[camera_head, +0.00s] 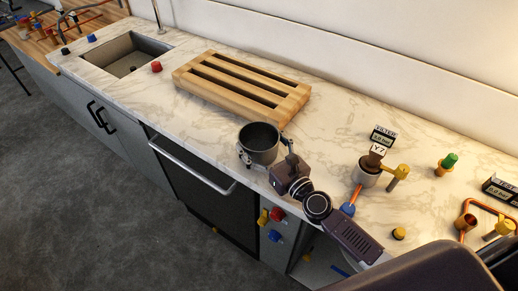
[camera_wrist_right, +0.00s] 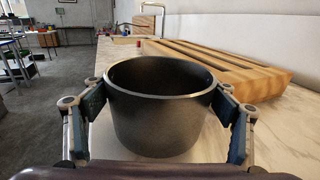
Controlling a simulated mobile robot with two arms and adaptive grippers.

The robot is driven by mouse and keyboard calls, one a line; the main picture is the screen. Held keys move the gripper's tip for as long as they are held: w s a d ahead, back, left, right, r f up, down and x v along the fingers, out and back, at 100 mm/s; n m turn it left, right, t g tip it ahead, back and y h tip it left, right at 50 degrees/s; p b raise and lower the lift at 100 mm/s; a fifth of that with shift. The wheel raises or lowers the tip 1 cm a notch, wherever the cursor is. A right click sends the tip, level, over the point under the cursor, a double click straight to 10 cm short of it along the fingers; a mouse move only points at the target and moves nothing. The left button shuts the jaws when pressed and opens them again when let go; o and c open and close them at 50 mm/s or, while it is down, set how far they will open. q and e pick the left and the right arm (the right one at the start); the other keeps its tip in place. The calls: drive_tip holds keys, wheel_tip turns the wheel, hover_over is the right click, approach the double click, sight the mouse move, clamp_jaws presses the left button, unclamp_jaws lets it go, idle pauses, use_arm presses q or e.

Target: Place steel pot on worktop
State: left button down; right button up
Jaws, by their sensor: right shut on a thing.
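The steel pot (camera_head: 259,143) is dark grey and upright, near the front edge of the marble worktop (camera_head: 330,120), just in front of the wooden slatted rack. My right gripper (camera_head: 262,160) is shut on the pot. In the right wrist view the pot (camera_wrist_right: 161,110) sits between the two fingers (camera_wrist_right: 160,112), one on each side of its wall. Its open top faces up and it looks empty. I cannot tell whether its base touches the worktop. My left gripper is not in view.
The wooden slatted rack (camera_head: 243,84) lies behind the pot. A sink (camera_head: 127,54) is at the far left. A tester (camera_head: 382,136), a valve fitting (camera_head: 370,170) and copper pipe (camera_head: 485,208) stand to the right. Free marble lies between rack and fittings.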

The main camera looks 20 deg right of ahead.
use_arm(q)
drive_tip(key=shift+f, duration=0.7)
use_arm(e)
drive_tip(key=shift+f, duration=0.7)
drive_tip(key=shift+f+b, duration=0.2)
drive_tip(key=shift+b, duration=0.25)
drive_tip(key=o, duration=1.4)
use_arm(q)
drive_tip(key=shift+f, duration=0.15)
use_arm(e)
drive_tip(key=shift+o, duration=0.2)
drive_tip(key=shift+r+p, duration=0.3)
drive_tip(key=shift+p, duration=0.1)
drive_tip(key=b+v, duration=0.2)
drive_tip(key=v, duration=0.3)
drive_tip(key=b+v, duration=0.2)
drive_tip(key=v, duration=0.4)
drive_tip(key=shift+f, duration=0.25)
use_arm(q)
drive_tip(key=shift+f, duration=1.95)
use_arm(e)
drive_tip(key=shift+s+d+r, duration=0.15)
drive_tip(key=shift+s, duration=0.35)
